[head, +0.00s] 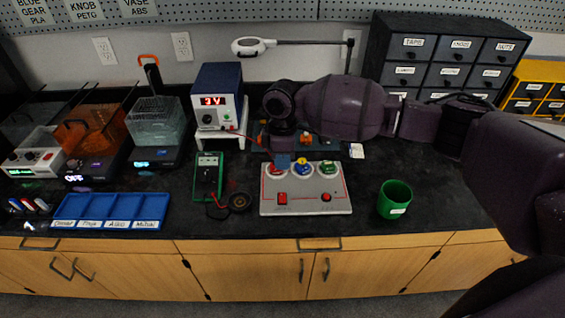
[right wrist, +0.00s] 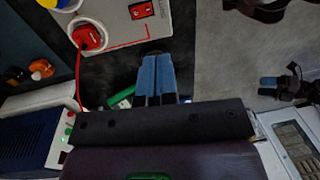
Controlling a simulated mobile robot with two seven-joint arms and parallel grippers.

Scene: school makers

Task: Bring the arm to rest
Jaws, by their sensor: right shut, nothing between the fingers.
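My right arm reaches across the head view from the right. Its gripper (head: 283,160) hangs fingers down over the back left of a white control box (head: 305,202) on the black bench. In the right wrist view the blue fingers (right wrist: 156,80) are together with nothing between them, beside the box's red round part (right wrist: 90,36). Whether they touch anything below is unclear. What looks like my left gripper (right wrist: 268,87) shows small at the right of the right wrist view, over the grey floor; its opening is too small to judge. It does not show in the head view.
A power supply (head: 218,88) reading 3V stands behind left, with a red lead towards the box. A green multimeter (head: 208,176), blue tray (head: 110,210) and green cup (head: 395,199) are nearby. A lamp (head: 255,46) and drawer cabinet (head: 451,50) stand behind my arm.

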